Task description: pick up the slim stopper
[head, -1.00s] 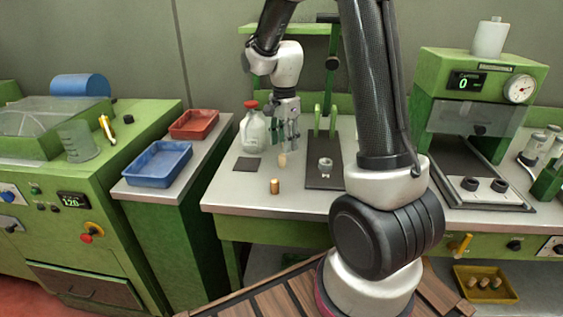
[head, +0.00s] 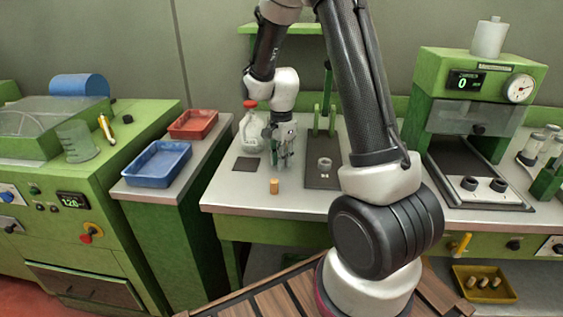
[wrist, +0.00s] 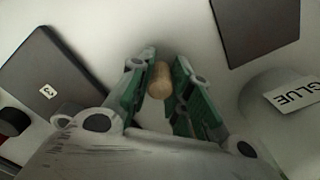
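A pale, slim cork stopper (wrist: 159,80) stands between my fingertips in the wrist view, with a narrow gap showing beside the fingers. My gripper (wrist: 158,70) is open around it, one green-padded finger on each side. In the head view my gripper (head: 281,164) is low over the bench, and its fingers mostly hide that stopper. A second, darker and stouter-looking stopper (head: 274,186) stands on the bench nearer the front edge, apart from my gripper.
A white glue bottle (head: 250,132) with a red cap stands left of my gripper. A dark mat (head: 246,164) lies at the left; a dark plate (head: 322,184) bearing a grey ring (head: 324,164) lies at the right. The bench front (head: 235,192) is clear.

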